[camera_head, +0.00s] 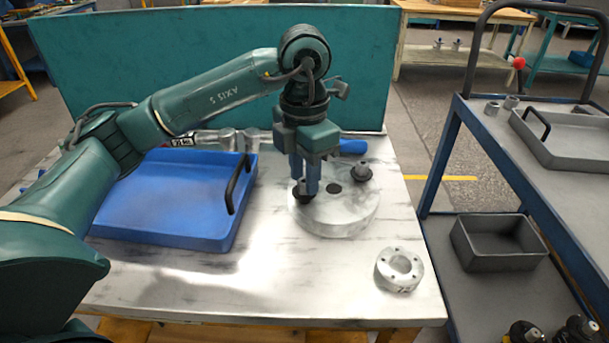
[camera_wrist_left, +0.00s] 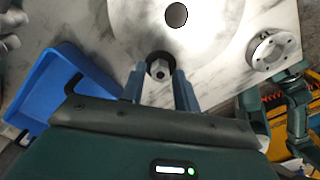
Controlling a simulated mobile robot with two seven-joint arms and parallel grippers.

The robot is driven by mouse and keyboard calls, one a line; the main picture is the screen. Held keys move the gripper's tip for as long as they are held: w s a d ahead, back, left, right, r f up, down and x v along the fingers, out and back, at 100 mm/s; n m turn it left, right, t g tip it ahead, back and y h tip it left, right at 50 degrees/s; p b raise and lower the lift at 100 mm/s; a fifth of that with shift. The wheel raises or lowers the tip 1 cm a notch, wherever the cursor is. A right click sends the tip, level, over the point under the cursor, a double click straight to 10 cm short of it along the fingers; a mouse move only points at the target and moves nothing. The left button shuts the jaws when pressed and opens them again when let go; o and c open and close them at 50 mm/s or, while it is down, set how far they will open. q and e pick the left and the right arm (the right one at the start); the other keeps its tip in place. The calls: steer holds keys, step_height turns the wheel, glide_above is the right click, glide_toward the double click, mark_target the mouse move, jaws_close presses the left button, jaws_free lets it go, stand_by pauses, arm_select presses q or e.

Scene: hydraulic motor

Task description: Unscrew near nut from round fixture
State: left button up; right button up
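The round fixture (camera_head: 335,215) is a pale grey disc lying on the table, with a dark hole in its middle. The near nut (camera_wrist_left: 160,69) is a grey hex piece with a dark base, at the fixture's near edge; it also shows in the head view (camera_head: 303,193). A second dark nut (camera_head: 361,171) stands on the fixture's far right side. My left gripper (camera_head: 304,190) points down over the near nut. In the left wrist view its two fingers (camera_wrist_left: 160,80) stand on either side of the nut, with slim gaps visible. My right gripper is not identifiable in these views.
A blue tray (camera_head: 165,237) with a black handle stands left of the fixture. A small metal ring with holes (camera_head: 399,270) lies at the table's front right. A teal panel (camera_head: 210,70) closes off the back. A blue cart (camera_head: 480,150) with grey bins stands at the right.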

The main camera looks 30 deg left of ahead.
arm_select(q)
steer(key=m+b, duration=0.1)
steer(key=m, duration=0.2)
steer(key=shift+f, duration=0.15)
steer(key=m, duration=0.3)
arm_select(e)
steer(key=f, duration=0.3)
steer(key=shift+s, duration=0.35)
arm_select(q)
steer(key=shift+b, duration=0.3)
steer(key=shift+c, duration=0.3)
arm_select(e)
steer(key=shift+d, duration=0.1)
arm_select(q)
jaws_close()
steer(key=n, duration=0.3)
steer(key=shift+r+p, duration=0.2)
steer(key=shift+p, duration=0.2)
steer(key=shift+n, duration=1.2)
steer(key=shift+o, duration=0.3)
jaws_free()
arm_select(e)
steer(key=shift+r, duration=0.65)
